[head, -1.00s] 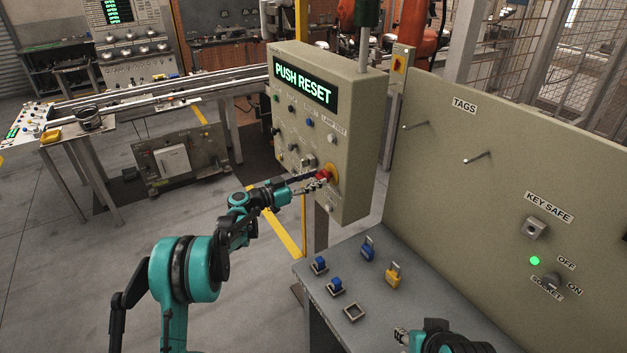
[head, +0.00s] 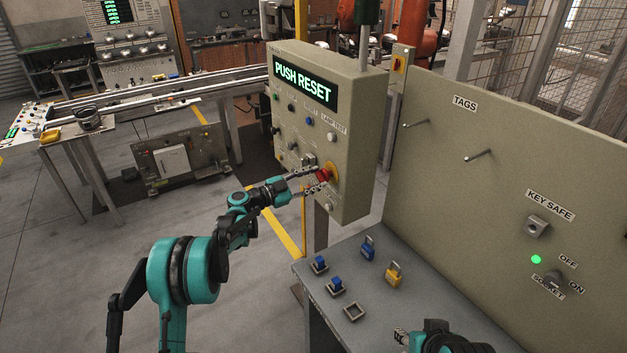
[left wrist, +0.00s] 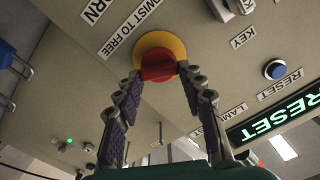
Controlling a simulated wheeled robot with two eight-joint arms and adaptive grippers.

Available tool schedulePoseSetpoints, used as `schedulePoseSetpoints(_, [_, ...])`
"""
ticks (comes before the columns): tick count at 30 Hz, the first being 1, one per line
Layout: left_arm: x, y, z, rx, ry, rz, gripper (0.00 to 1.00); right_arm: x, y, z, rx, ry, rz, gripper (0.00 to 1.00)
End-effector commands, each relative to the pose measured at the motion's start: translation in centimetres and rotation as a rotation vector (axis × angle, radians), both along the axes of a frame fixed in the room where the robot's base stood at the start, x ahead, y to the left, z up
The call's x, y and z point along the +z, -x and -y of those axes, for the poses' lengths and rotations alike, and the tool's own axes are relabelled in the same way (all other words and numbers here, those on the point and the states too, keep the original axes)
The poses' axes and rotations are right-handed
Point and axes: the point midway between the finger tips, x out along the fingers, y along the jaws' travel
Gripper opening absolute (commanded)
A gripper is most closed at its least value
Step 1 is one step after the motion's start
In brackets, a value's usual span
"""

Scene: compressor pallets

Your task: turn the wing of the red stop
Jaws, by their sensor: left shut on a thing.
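The red stop (head: 323,175) sits on a yellow disc (head: 333,174) low on the right of the grey-beige panel's front. In the left wrist view the red stop (left wrist: 157,68) is in the upper middle, below a "TWIST TO FREE" label. My left gripper (head: 318,179) is shut on it, with one fingertip on each side. The fingers hide part of the stop, and I cannot make out its wing clearly. My right gripper (head: 401,336) is at the bottom edge, over the bench; its fingers are too small to read.
The panel (head: 350,140) shows "PUSH RESET" and carries several buttons and knobs. The bench (head: 405,310) below holds blue padlocks (head: 368,248) and a yellow padlock (head: 393,275). An upright board (head: 500,190) with pegs stands at the right.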

Motion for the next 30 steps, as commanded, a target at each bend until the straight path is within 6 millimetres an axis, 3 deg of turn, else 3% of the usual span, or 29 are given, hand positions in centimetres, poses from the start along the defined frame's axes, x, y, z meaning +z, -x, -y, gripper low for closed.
schedulePoseSetpoints(23, [-0.03,0.04,0.05,0.0,-0.069,0.095,0.1,-0.14,0.0,0.0,0.0,0.0,0.0,0.4])
schedulePoseSetpoints(24, [-0.03,0.04,0.05,0.0,-0.069,0.095,0.47,-0.14,0.0,0.0,0.0,0.0,0.0,0.4])
schedulePoseSetpoints(25, [-0.03,0.04,0.05,0.0,-0.069,0.095,0.55,-0.14,0.0,0.0,0.0,0.0,0.0,0.4])
schedulePoseSetpoints(26, [-0.03,0.04,0.05,0.0,-0.069,0.095,0.6,-0.14,0.0,0.0,0.0,0.0,0.0,0.4])
schedulePoseSetpoints(30, [-0.03,0.04,0.05,0.0,-0.069,0.095,0.6,-0.14,0.0,0.0,0.0,0.0,0.0,0.4])
